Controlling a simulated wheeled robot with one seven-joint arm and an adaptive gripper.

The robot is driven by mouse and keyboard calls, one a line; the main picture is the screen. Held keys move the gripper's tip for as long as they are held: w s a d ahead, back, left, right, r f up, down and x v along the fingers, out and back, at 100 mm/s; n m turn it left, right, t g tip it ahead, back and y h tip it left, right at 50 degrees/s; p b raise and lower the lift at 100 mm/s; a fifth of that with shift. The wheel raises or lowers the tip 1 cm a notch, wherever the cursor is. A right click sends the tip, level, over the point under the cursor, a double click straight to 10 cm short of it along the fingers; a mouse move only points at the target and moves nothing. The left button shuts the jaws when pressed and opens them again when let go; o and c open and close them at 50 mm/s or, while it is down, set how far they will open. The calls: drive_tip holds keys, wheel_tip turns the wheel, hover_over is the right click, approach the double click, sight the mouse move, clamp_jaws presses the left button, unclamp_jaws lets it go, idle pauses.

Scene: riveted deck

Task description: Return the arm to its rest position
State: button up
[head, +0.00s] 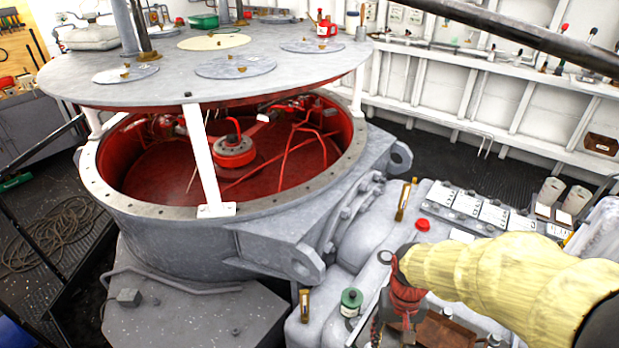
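My arm, in a pale yellow sleeve, reaches in from the right edge of the head view toward the lower middle. At its end my gripper (404,322), dark red and grey, points downward over the grey machine housing (372,235). The fingers are small and partly lost against the dark parts below, so I cannot tell whether they are open or shut. I see nothing clearly held. A brown tray-like part (447,330) lies just right of the gripper, partly hidden by the arm.
A green-topped jar (351,301) stands close left of my gripper. A red cap (422,225) and brass fittings (403,200) rise from the housing. A large round lid (150,80) stands raised over a red-lined well (160,165). Coiled rope (50,235) lies left.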

drive_tip(key=s+r+t, duration=0.3)
drive_tip(key=r, duration=0.7)
drive_tip(key=s+r+n+t+b, duration=0.1)
drive_tip(key=s+r+t, duration=0.2)
drive_tip(key=r, duration=0.7)
drive_tip(key=shift+s+b, duration=0.15)
drive_tip(key=shift+b, duration=0.15)
drive_tip(key=shift+a, duration=0.1)
